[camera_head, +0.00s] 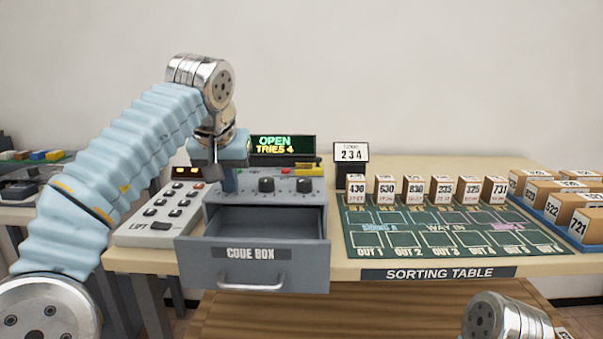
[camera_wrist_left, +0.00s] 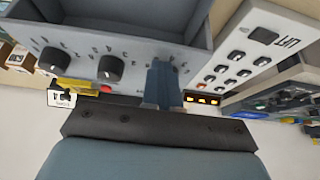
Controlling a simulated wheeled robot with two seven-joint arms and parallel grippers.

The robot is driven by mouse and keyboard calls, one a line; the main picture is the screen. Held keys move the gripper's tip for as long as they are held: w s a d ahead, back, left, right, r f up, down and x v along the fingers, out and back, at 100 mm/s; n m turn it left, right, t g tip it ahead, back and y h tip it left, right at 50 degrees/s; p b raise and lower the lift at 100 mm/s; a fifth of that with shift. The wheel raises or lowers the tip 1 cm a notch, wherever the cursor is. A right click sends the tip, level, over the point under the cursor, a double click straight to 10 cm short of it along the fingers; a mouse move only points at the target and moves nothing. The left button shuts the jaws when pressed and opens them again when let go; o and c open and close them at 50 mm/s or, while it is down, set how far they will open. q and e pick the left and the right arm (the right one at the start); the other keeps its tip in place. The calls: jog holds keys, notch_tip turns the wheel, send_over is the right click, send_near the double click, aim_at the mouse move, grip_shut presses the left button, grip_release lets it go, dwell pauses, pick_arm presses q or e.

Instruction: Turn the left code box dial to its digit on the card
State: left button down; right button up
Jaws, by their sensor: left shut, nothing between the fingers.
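The code box (camera_head: 315,200) is grey and stands on the sorting table. Its drawer (camera_head: 250,253) is pulled open and looks empty. The display (camera_head: 283,145) reads OPEN, TRIES 4. The card (camera_head: 351,153) reads 234. My left gripper (camera_head: 229,182) is shut and points down at the left end of the dial panel, where it hides the left dial. The middle dial (camera_head: 266,185) and right dial (camera_head: 303,185) are in plain sight. In the left wrist view the shut fingers (camera_wrist_left: 163,82) cover the left dial's place, so its setting and any contact cannot be told. My right gripper is out of view.
A LIFT keypad (camera_head: 162,213) stands left of the code box. A green mat (camera_head: 395,258) with marked slots and a row of numbered boxes (camera_head: 414,188) lie to the right. More boxes stand in a blue tray (camera_head: 549,217). The open drawer juts past the table's front edge.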

pick_arm(q)
jog(key=shift+a+r, duration=0.15)
jog(key=shift+a+p, duration=0.25)
jog(key=shift+p, duration=0.1)
jog(key=shift+a, duration=0.85)
jog(key=shift+a, duration=0.1)
jog(key=shift+s, duration=0.3)
